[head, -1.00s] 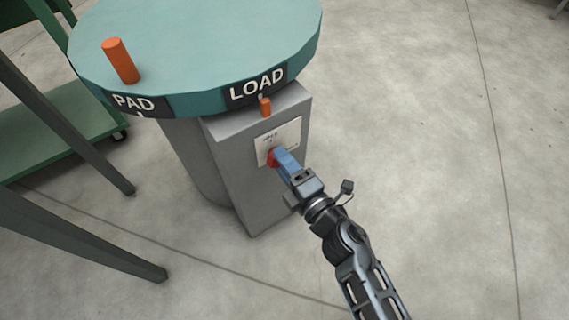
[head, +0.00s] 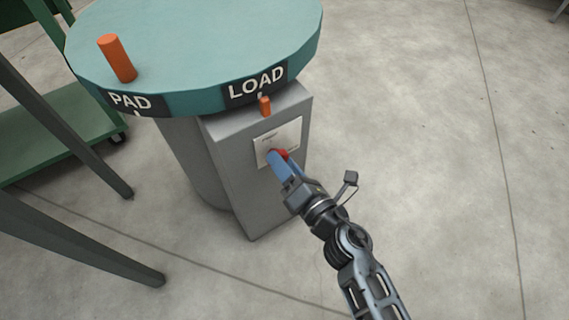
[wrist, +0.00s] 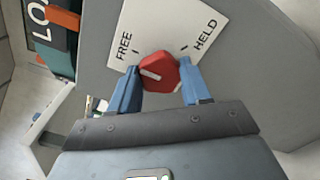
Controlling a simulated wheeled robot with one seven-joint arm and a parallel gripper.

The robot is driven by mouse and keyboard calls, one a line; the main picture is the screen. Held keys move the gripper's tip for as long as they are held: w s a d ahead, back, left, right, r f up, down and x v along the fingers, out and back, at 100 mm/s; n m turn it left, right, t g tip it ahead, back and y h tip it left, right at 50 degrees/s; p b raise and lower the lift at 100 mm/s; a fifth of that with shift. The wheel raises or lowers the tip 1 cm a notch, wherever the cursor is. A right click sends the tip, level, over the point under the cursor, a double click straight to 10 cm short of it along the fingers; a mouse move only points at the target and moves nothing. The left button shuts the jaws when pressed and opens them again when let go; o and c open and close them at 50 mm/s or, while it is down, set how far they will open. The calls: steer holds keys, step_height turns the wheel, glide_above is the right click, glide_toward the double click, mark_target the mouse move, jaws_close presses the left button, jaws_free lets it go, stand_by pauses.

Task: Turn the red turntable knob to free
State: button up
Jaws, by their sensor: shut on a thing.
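The red knob (wrist: 158,72) sits on a white label plate (wrist: 172,30) marked FREE and HELD in the wrist view. Its white line is on its left side, pointing left and slightly up, on the side of the FREE mark. My gripper (wrist: 161,74) has its two blue fingers on either side of the knob, shut on it. In the head view my gripper (head: 279,163) reaches the plate from the lower right. The blue fingers partly hide the knob (head: 284,153) there.
The plate is on a grey box (head: 230,165) under a green turntable (head: 200,40) with PAD and LOAD labels. An orange peg (head: 117,58) stands on top; a small orange tab (head: 265,105) hangs below LOAD. Dark green legs and a green cart (head: 60,130) are left. The floor right is clear.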

steer(key=shift+f, duration=0.1)
stand_by(0.3)
steer(key=o, duration=1.1)
steer(key=shift+c, duration=0.2)
steer(key=v, duration=0.8)
steer(key=shift+p, duration=0.45)
